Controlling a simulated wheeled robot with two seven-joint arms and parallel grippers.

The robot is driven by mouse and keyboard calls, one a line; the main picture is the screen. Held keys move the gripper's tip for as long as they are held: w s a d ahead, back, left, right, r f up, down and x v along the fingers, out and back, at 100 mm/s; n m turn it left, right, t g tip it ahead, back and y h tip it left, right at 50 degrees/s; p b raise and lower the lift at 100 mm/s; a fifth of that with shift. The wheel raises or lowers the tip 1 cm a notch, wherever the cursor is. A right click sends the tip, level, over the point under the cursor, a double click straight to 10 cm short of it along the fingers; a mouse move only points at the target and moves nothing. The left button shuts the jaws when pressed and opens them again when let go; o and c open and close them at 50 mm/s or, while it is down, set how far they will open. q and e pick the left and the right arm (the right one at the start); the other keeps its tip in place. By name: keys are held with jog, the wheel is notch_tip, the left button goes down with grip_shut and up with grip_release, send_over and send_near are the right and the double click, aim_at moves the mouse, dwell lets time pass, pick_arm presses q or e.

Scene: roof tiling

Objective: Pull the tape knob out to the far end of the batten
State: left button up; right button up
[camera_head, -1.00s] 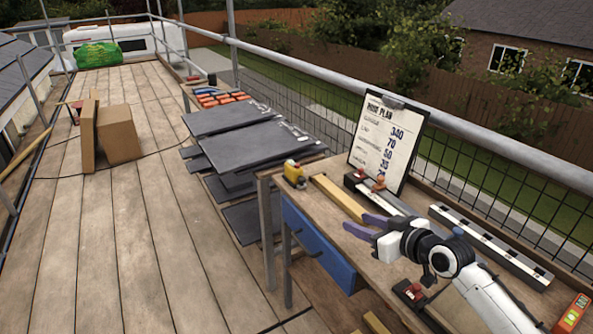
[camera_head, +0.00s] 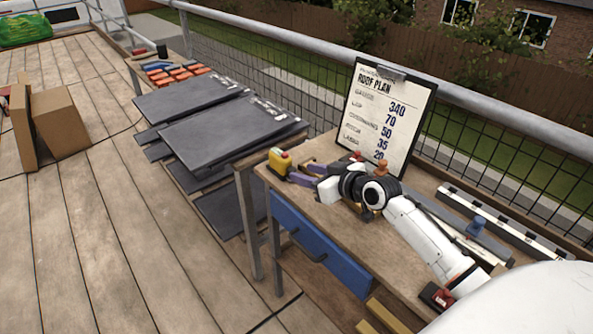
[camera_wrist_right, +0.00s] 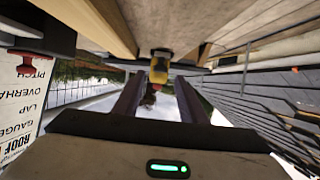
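The yellow tape measure (camera_head: 280,162) sits on the bench at the far left end. It shows beyond the fingertips in the right wrist view (camera_wrist_right: 159,68). A small dark red piece (camera_wrist_right: 149,98), perhaps the knob, shows between the fingers there; I cannot tell if they touch it. My right gripper (camera_head: 297,174) is just beside the tape, purple fingers apart and pointing at it. In the wrist view the fingers (camera_wrist_right: 158,88) stand open on either side. The batten is mostly hidden by my gripper in the head view; a wooden strip (camera_wrist_right: 100,22) shows in the wrist view. My left gripper is not in view.
The roof plan clipboard (camera_head: 388,118) stands at the bench's back. Dark slates (camera_head: 222,130) are stacked left of the bench.

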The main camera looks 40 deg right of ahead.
aim_at(293, 169)
jog(key=shift+x, duration=2.2)
grip_shut()
